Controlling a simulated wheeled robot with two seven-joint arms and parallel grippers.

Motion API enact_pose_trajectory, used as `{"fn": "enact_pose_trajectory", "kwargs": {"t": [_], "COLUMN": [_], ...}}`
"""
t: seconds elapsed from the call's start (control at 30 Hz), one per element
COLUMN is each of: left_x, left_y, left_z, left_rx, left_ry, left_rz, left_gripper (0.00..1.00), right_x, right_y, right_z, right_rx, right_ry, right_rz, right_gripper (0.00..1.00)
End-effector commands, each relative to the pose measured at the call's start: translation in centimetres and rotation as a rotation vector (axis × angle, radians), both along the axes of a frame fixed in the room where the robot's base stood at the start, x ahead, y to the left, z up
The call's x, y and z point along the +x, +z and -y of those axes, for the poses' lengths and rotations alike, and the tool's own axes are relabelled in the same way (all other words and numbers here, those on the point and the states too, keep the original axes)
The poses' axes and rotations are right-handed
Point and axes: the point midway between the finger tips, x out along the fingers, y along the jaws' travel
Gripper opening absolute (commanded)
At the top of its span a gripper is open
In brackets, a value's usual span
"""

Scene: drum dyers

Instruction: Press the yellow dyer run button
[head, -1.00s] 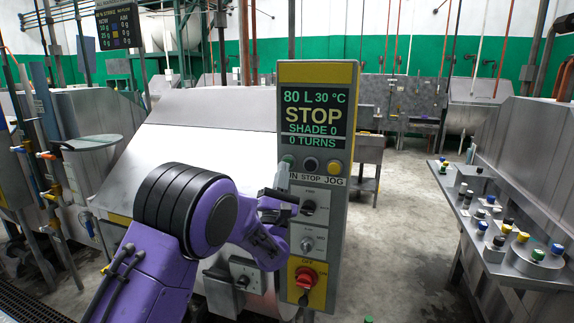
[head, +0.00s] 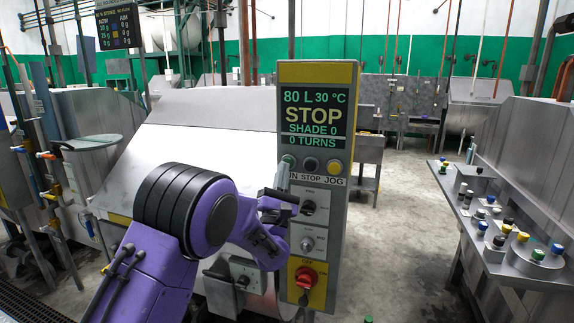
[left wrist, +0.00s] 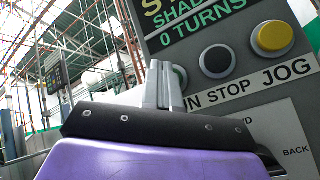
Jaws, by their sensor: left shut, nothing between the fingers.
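The dyer control panel (head: 324,110) with a yellow top stands upright in the head view. Its display reads 80 L, 30 °C, STOP, SHADE 0, 0 TURNS. The green run button (head: 289,160) is at the left of the button row, above a label partly covered by my fingers. My left gripper (head: 284,167) is shut and empty, its fingertips at or just in front of the run button. In the left wrist view the fingers (left wrist: 163,84) hide much of the green button (left wrist: 180,76); contact cannot be told. My right gripper is not in view.
Beside the run button are the black stop button (head: 311,164) and yellow jog button (head: 334,167). Open floor lies between.

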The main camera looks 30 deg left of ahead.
Motion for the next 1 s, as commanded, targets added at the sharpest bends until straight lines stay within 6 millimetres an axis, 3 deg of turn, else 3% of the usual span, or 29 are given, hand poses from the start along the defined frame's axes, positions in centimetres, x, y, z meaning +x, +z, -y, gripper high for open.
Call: {"fn": "enact_pose_trajectory", "kwargs": {"t": [1.0], "left_x": [0.82], "left_y": [0.02], "left_z": [-0.19], "left_rx": [0.000], "left_ry": [0.000], "left_rz": [0.000], "left_gripper": [0.00], "right_x": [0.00], "right_y": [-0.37], "right_z": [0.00], "right_rx": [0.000], "right_ry": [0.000], "right_rz": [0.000], "right_gripper": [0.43]}}
